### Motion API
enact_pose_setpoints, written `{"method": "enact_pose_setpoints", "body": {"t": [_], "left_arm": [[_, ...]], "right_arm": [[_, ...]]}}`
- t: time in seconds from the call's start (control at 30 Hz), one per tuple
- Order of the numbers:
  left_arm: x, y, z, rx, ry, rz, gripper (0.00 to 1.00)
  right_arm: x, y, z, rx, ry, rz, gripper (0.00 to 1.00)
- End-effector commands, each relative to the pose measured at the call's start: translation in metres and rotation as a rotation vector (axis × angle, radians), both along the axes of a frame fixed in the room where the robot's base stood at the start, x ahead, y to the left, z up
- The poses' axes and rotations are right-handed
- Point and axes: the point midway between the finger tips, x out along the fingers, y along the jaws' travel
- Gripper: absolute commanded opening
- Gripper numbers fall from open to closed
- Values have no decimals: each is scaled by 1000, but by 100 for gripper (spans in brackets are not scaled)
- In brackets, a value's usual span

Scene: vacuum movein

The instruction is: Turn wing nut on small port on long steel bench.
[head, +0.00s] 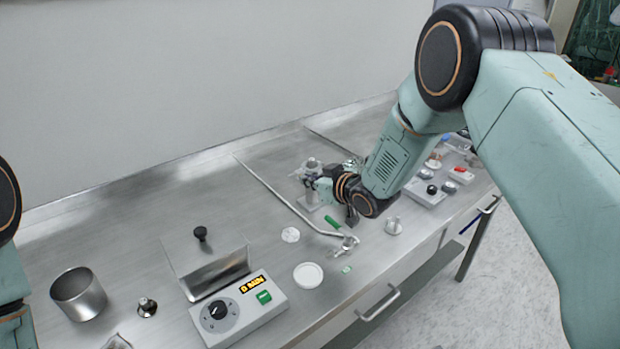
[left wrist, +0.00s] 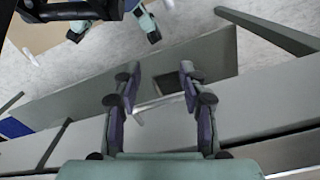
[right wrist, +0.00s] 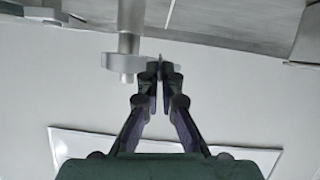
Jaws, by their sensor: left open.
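The long steel bench (head: 130,225) runs along the wall. The small port (head: 312,166) stands on it as a metal post. In the right wrist view the port (right wrist: 130,35) is a grey pipe with a flat clamp ring, upper left of the fingertips. My right gripper (right wrist: 160,75) has its fingers close together around a thin upright tab, the wing nut (right wrist: 160,63), at the ring's right end. In the head view my right gripper (head: 318,186) is at the port, partly hidden by its wrist. My left gripper (left wrist: 158,72) is open and empty beside a drawer front and the floor.
A control box (head: 238,308) with a knob, a metal cup (head: 78,293) and a white dish (head: 308,275) stand on the bench. Small devices (head: 428,190) crowd the right end. The bench's back left is clear.

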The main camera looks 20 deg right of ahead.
Motion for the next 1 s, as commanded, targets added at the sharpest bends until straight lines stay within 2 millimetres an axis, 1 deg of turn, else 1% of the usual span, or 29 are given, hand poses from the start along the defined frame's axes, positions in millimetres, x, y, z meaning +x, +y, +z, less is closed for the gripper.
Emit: {"method": "enact_pose_setpoints", "body": {"t": [0.2, 0.57, 0.6, 0.87, 1.0], "left_arm": [[0, 0, 1, 0, 0, 0, 43], [0, 0, 1, 0, 0, 0, 43], [0, 0, 1, 0, 0, 0, 43], [0, 0, 1, 0, 0, 0, 43], [0, 0, 1, 0, 0, 0, 43]], "right_arm": [[0, -1, 0, 31, 13, -2, 0], [0, 0, -1, 33, 15, -1, 0], [0, 0, -1, 33, 15, -1, 4], [0, 0, -1, 32, 14, -1, 26], [0, 0, -1, 32, 14, 0, 26]]}}
